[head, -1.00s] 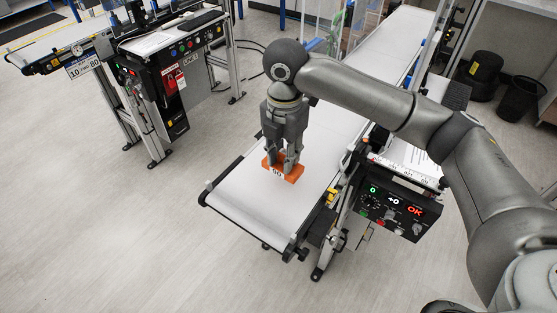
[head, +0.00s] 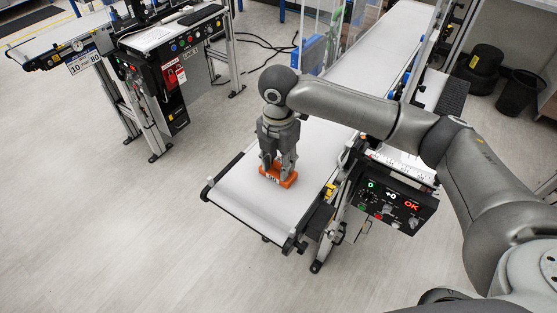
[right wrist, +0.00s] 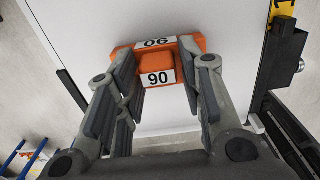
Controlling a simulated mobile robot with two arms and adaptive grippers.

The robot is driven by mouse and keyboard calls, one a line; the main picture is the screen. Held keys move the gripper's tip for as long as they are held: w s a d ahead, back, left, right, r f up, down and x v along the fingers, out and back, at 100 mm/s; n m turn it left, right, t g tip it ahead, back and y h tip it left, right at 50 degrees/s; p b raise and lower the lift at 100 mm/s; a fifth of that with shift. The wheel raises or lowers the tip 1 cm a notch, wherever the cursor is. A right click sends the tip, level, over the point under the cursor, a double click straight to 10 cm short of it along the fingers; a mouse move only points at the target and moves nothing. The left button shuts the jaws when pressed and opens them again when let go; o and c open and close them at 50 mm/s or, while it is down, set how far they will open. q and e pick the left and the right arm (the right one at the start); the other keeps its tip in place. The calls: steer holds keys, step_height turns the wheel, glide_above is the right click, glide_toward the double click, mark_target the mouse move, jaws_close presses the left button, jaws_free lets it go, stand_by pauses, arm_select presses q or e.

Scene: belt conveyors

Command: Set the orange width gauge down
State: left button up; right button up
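The orange width gauge (head: 279,178) is low over the near end of the white conveyor belt (head: 250,205); it lies flat, and I cannot tell for sure whether its underside touches the belt. My right gripper (head: 278,165) points straight down on it. My left gripper is not in view.
A control box (head: 390,202) with a green 0, +0 and a red OK stands at the belt's right side. A second conveyor station (head: 160,65) with a 10/80 sign is at the upper left. Bare belt surrounds the gauge; open floor lies left.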

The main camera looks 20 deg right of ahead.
mark_target(278, 162)
steer(key=shift+o, duration=0.6)
steer(key=shift+r, duration=0.2)
step_height(278, 162, up, 12)
steer(key=b, duration=0.3)
steer(key=shift+f, duration=0.1)
